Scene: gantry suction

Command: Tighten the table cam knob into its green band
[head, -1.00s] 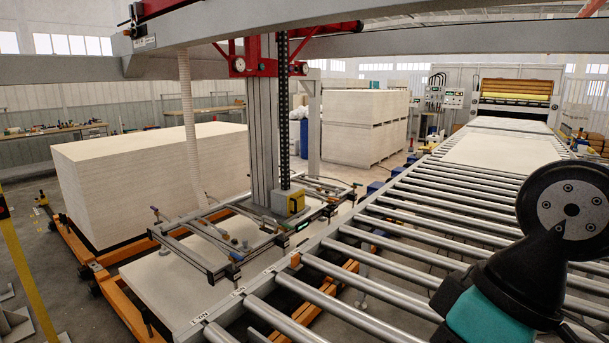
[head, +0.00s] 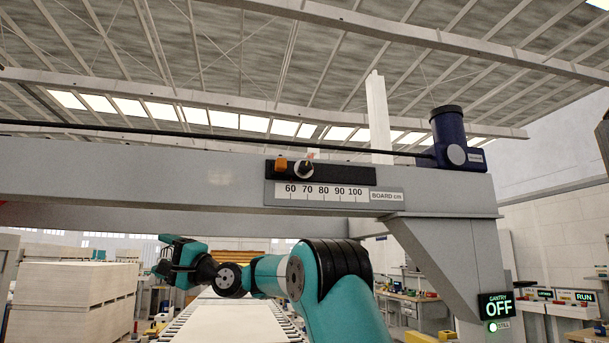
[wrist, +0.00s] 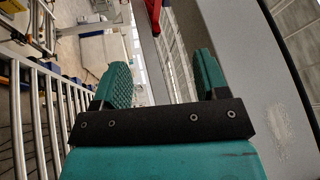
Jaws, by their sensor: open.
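A small dark knob (head: 303,169) with a pale mark sits on a black strip on the gantry beam, beside an orange slider (head: 281,163). I cannot tell whether it is the table cam knob, and I see no green band on it. My gripper (head: 164,254) is at the lower left of the head view, below the beam and well apart from that knob. In the wrist view, its two teal fingers (wrist: 162,80) stand wide apart with nothing between them.
The grey beam (head: 130,180) crosses above my arm, with a printed scale (head: 320,193) and a blue motor (head: 455,135). A display (head: 497,306) reads GANTRY OFF. Board stacks (head: 75,290) stand at left. In the wrist view, rollers (wrist: 40,115) lie left and a grey beam (wrist: 235,60) right.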

